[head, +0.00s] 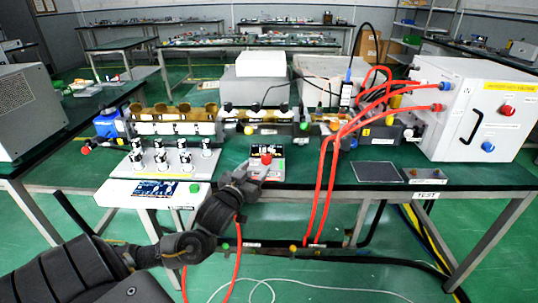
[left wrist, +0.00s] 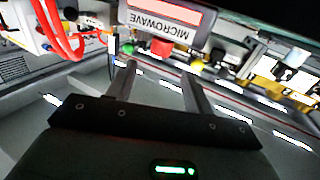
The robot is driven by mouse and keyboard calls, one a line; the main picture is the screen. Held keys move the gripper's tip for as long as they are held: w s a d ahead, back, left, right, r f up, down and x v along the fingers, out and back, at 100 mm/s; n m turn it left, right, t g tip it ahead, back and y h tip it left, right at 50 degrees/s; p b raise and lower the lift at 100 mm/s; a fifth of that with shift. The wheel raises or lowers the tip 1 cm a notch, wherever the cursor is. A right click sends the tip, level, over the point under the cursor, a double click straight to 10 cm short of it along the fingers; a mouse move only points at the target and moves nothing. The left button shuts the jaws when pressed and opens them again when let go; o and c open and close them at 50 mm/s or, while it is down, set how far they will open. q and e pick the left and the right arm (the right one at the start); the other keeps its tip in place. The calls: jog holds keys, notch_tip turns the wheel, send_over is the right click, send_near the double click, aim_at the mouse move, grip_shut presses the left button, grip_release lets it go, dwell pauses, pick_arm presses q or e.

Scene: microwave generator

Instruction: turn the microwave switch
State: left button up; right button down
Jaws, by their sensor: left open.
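The microwave switch unit (head: 271,175) is a small box with a display at the front edge of the green table. Its red knob (head: 266,158) shows on the front. In the left wrist view the unit's panel, labelled MICROWAVE (left wrist: 169,27), appears upside down with the red knob (left wrist: 161,47) near it. My left gripper (head: 253,174) is open just in front of the unit. In the left wrist view its fingers (left wrist: 160,72) are spread, with the knob beyond the gap between their tips. Contact with the knob is not visible. My right gripper is not in view.
A white box with red cables (head: 470,110) stands at the right. A panel with several black-and-white knobs (head: 172,157) sits left of the unit. Red cables (head: 322,190) hang over the table edge to its right. A flat dark plate (head: 377,172) lies further right.

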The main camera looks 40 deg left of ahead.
aim_at(271, 153)
pick_arm(q)
jog(key=x, duration=1)
jog(key=shift+w, duration=0.25)
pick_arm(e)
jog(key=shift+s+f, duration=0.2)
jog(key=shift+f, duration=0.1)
pick_arm(q)
jog(key=c, duration=0.9)
jog(key=shift+c, duration=0.4)
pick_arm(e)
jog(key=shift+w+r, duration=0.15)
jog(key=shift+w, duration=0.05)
pick_arm(q)
jog(key=m+h+p, duration=0.1)
jog(key=h, duration=0.1)
jog(key=m+h+p, duration=0.3)
jog(key=h, duration=0.2)
jog(key=shift+d+m, duration=0.3)
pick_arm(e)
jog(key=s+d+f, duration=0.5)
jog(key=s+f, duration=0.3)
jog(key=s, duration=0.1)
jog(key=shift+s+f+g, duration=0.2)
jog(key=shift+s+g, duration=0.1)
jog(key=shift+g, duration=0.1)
pick_arm(q)
jog(key=o, duration=1)
